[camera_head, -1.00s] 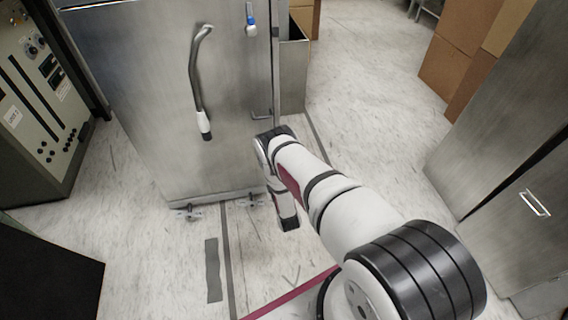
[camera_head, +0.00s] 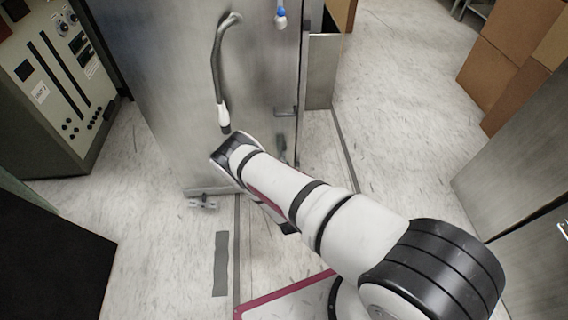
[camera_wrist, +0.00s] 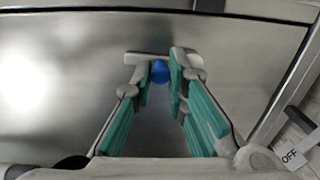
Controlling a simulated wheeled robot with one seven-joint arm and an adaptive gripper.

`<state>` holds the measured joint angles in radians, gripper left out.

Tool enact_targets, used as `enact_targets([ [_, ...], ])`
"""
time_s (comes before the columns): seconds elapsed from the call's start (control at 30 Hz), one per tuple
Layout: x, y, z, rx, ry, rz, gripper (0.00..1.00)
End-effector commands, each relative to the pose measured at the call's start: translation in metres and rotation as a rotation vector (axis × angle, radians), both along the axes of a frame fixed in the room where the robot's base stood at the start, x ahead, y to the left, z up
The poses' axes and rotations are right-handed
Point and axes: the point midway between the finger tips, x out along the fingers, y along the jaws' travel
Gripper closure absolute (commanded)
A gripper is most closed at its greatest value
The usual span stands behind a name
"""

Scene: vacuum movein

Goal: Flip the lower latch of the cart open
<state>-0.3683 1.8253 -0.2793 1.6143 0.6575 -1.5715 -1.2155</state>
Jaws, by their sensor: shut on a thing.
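The cart (camera_head: 175,95) is a tall brushed-metal cabinet with a curved handle (camera_head: 217,70) on its front. An upper latch (camera_head: 280,16) with a blue part shows near the top of its right edge. In the wrist view, my gripper (camera_wrist: 163,72) has its teal-padded fingers around the blue knob (camera_wrist: 160,72) of a latch against the metal panel. The gripper is shut on this knob, with grey metal fittings at the fingertips.
A grey control cabinet (camera_head: 55,85) stands at the left. Cardboard boxes (camera_head: 500,75) stand at the upper right, with metal cabinets below them. A dark block (camera_head: 50,260) is at the lower left. The floor between cart and boxes is clear.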

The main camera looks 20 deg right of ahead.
Motion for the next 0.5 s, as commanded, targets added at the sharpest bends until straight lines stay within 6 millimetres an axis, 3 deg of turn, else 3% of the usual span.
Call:
enact_targets([
  [0.5, -0.0057, 0.0054, -0.0023, -0.117, 0.041, 0.002, 1.00],
])
